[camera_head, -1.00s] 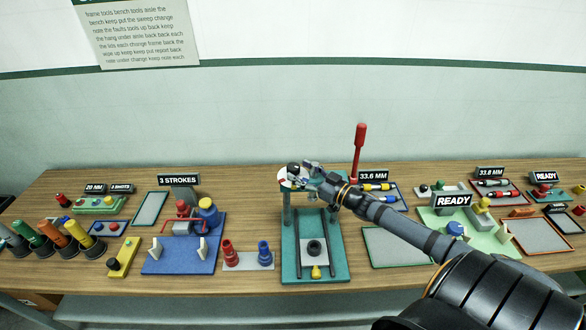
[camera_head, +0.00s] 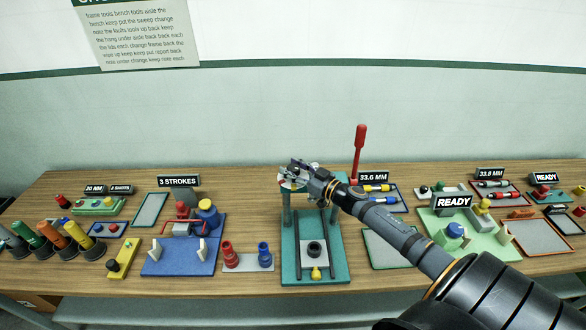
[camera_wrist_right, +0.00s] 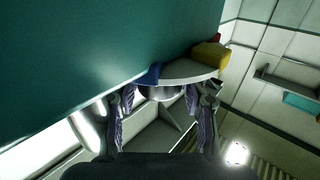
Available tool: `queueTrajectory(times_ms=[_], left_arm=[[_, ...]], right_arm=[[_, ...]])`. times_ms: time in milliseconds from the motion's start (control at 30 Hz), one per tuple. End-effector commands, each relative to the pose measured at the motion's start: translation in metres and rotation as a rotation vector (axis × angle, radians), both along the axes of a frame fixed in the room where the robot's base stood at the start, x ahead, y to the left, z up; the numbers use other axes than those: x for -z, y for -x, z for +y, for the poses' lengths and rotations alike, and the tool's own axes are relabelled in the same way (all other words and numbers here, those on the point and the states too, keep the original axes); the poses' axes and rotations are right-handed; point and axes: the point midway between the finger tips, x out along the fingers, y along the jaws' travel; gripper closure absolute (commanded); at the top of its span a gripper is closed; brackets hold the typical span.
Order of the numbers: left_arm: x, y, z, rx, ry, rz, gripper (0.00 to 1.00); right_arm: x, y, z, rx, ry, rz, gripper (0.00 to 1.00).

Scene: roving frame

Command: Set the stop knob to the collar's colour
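The teal press (camera_head: 288,235) stands at the middle of the bench. At its top is a pale dial (camera_head: 286,182), mostly hidden behind my right gripper (camera_head: 293,176). In the right wrist view the dial disc (camera_wrist_right: 190,72) shows blue, yellow and red blocks at its rim. A grey rounded knob (camera_wrist_right: 162,93) sits below the disc, between the spread fingers of my right gripper (camera_wrist_right: 158,108). The fingers look apart from it. A dark ring (camera_head: 314,249) sits on the press bed, with a yellow piece (camera_head: 316,273) in front. I cannot tell which part is the collar. My left gripper is out of view.
A red-handled lever (camera_head: 359,145) rises behind the press at right. A red spool (camera_head: 228,253) and a blue spool (camera_head: 264,254) stand left of it. A blue fixture (camera_head: 180,262) lies further left. A green READY station (camera_head: 485,240) and trays fill the right.

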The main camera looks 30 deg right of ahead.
Motion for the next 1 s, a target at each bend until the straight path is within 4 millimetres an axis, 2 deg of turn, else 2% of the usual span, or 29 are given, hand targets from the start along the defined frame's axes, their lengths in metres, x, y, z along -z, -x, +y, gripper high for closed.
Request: queueTrajectory(times_ms=[33, 233, 633, 700, 800, 1000], left_arm=[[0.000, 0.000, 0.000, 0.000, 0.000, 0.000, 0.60], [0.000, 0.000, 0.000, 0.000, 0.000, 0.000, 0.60], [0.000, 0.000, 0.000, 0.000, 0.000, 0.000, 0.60], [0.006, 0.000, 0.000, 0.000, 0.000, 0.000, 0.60], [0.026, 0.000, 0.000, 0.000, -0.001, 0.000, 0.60], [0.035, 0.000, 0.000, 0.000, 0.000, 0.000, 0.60]], right_arm=[[0.000, 0.000, 0.000, 0.000, 0.000, 0.000, 0.67], [0.000, 0.000, 0.000, 0.000, 0.000, 0.000, 0.92], [0.000, 0.000, 0.001, 0.097, -0.002, -0.004, 0.92], [0.005, 0.000, 0.003, 0.137, 0.001, 0.008, 0.92], [0.013, 0.000, 0.004, 0.214, 0.008, 0.016, 0.92], [0.003, 0.000, 0.001, 0.414, -0.009, -0.005, 0.92]])
